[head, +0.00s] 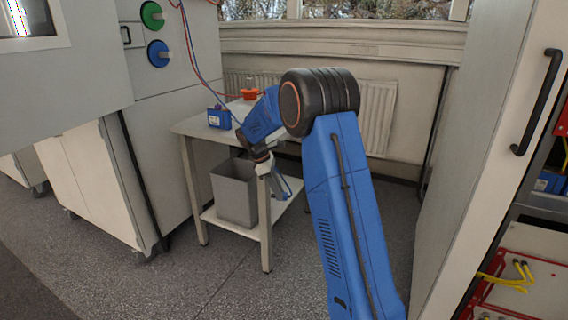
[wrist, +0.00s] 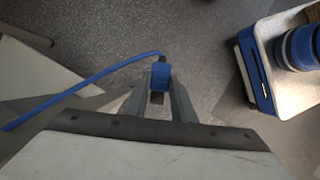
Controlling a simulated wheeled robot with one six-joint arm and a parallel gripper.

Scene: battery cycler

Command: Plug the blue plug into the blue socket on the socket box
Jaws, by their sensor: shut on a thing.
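My gripper (head: 280,188) hangs low in front of the small table's right side in the head view. In the wrist view its fingers (wrist: 160,98) are shut on the blue plug (wrist: 160,76), and a blue cable (wrist: 85,90) runs from it to the left. The plug is too small to make out in the head view. A round blue fitting (head: 158,53) and a round green one (head: 151,14) sit on the cabinet face at upper left, well away from my gripper. I cannot tell whether these are the sockets. No socket shows in the wrist view.
The small table (head: 188,126) carries a blue box (head: 219,117) and a red-orange item (head: 250,94). A grey bin (head: 234,192) stands on its lower shelf. Red and blue cables hang above it. A tall cabinet (head: 490,130) closes off the right. Floor is clear in front.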

